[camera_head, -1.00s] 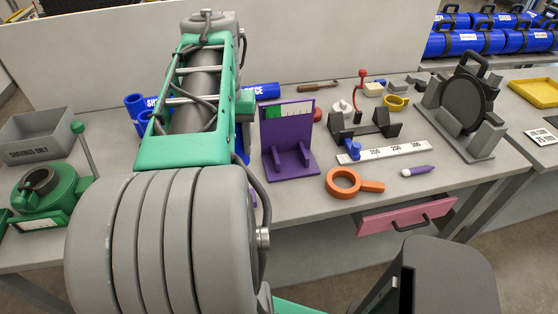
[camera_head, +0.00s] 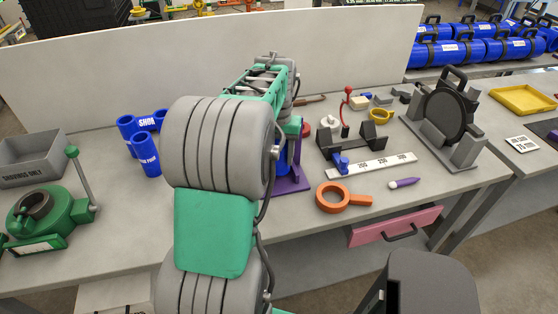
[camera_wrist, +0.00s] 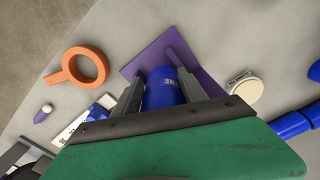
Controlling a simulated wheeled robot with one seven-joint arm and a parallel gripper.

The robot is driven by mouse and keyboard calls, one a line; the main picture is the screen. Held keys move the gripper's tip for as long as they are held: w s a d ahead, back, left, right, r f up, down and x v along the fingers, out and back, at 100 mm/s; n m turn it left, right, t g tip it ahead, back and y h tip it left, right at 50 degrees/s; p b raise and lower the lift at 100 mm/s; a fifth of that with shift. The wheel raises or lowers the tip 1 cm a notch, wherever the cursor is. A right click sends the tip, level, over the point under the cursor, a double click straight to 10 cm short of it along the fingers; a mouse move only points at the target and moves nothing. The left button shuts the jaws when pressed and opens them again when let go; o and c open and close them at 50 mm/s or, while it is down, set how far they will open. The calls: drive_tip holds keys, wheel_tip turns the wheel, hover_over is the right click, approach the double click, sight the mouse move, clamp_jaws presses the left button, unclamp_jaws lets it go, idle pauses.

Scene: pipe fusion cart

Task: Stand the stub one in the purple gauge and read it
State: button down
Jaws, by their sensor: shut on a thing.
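My gripper (camera_wrist: 161,92) is shut on a blue stub (camera_wrist: 163,88), which sits between its two grey fingers in the wrist view. White lettering on the stub is only partly visible. The purple gauge (camera_wrist: 148,57) lies just beyond the stub, its base and an upright rib showing. In the head view the gauge (camera_head: 292,184) is mostly hidden behind my arm, with a bit of blue (camera_head: 282,160) beside it. Whether the stub touches the gauge base, I cannot tell. The gauge's scale is hidden now.
Blue stubs (camera_head: 146,158) stand at the left, near a grey bin (camera_head: 30,165) and a green clamp device (camera_head: 45,215). An orange ring (camera_head: 330,198), purple marker (camera_head: 404,183), white ruler (camera_head: 375,166) and black-grey fixture (camera_head: 450,120) lie right. The front middle of the table is clear.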

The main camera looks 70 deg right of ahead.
sight(279, 174)
drive_tip(key=shift+d+f, duration=0.2)
drive_tip(key=shift+f, duration=1.55)
drive_tip(key=shift+f, duration=0.1)
drive_tip(key=c, duration=0.6)
unclamp_jaws()
